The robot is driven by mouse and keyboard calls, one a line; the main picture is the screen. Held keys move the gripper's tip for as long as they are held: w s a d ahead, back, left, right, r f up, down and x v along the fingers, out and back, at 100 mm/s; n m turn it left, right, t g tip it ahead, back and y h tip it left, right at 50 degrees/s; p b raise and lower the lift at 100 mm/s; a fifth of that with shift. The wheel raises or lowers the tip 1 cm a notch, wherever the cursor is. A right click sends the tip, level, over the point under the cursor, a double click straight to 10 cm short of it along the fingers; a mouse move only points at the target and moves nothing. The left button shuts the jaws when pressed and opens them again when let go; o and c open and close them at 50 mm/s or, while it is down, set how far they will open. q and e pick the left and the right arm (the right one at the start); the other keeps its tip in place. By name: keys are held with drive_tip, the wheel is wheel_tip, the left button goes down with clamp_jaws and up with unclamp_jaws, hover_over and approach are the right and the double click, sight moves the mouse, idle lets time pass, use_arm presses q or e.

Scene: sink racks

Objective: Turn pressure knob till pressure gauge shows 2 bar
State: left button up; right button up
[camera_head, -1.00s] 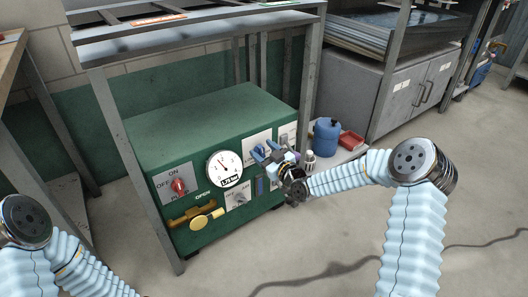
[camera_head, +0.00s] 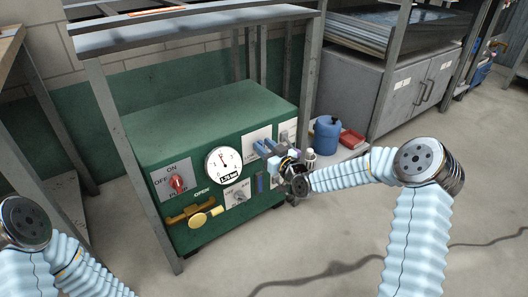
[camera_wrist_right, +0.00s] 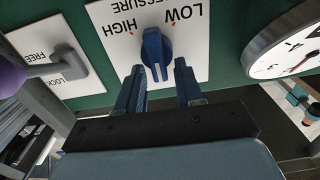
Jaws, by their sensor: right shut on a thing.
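The pressure knob (camera_wrist_right: 154,50) is blue and sits on a white plate marked LOW and HIGH in the right wrist view. My right gripper (camera_wrist_right: 159,70) has one finger on each side of the knob's lower end and is shut on it. In the head view my right gripper (camera_head: 272,152) is at the upper right of the green box's front, and hides much of the knob. The round white pressure gauge (camera_head: 223,160) is left of it; its needle points roughly up and its small readout looks like 1.75 bar. My left gripper is out of view.
The green box (camera_head: 205,120) stands under a grey metal frame, whose leg (camera_head: 307,85) rises near my right gripper. A red pump switch (camera_head: 177,183) and a yellow valve handle (camera_head: 200,219) are left on its front. A blue canister (camera_head: 327,135) stands right.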

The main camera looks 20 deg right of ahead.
drive_tip(key=o, duration=1)
drive_tip(key=p+v, duration=0.1)
drive_tip(key=v, duration=1.2)
drive_tip(key=shift+s+d, duration=0.1)
drive_tip(key=shift+s, duration=0.3)
